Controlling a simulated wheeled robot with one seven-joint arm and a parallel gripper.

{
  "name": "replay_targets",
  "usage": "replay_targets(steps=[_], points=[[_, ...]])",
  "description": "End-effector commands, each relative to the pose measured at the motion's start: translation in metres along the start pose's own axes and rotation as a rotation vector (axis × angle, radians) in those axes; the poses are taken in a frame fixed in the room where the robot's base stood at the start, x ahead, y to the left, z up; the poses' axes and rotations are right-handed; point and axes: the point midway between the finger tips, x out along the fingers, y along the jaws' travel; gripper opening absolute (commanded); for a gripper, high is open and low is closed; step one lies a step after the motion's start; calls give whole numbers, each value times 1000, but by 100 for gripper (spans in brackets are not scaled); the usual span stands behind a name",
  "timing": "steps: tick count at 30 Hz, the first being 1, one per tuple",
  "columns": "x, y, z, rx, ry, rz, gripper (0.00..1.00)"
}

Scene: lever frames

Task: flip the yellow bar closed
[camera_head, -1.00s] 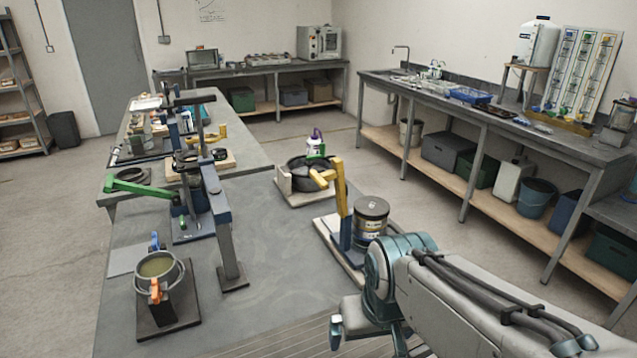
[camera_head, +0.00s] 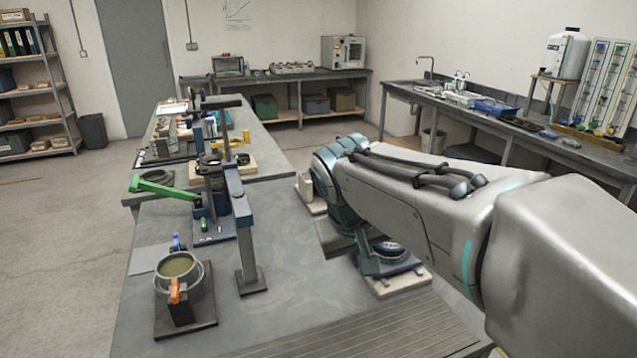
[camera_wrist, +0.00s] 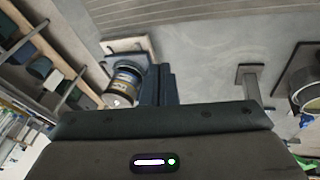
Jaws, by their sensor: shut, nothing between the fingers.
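The yellow bar on its blue post is hidden behind my arm in the head view, and I cannot see it in the wrist view. My gripper (camera_wrist: 159,82) shows in the wrist view with its dark fingers together and nothing between them. In that view a metal can (camera_wrist: 124,86) with a label stands just left of the fingers, on a pale board (camera_wrist: 148,44). I cannot tell how far the fingers are from the bar. In the head view my arm reaches over the right part of the bench.
A metal post (camera_head: 246,245) stands mid-bench, with a green lever (camera_head: 163,190) behind it. A pot (camera_head: 178,283) with an orange handle sits at front left. A smaller yellow part (camera_head: 240,142) is on the far bench. The grey bench top (camera_head: 310,275) is bare between post and arm.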

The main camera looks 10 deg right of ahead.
Motion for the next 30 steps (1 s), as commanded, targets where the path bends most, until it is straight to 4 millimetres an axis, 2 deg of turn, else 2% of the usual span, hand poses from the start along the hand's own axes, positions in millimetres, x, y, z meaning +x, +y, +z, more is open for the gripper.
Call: replay_targets(steps=[1, 3, 9, 15, 21, 30], points=[[-6, -6, -19, -18, 14, 22, 0], [-16, -12, -43, -32, 36, 56, 0], [-46, -36, -106, -50, 111, 144, 0], [-69, -58, -148, -37, 176, 200, 0], [-80, -67, -165, -23, 208, 224, 0], [-81, -68, -167, -21, 212, 226, 0]])
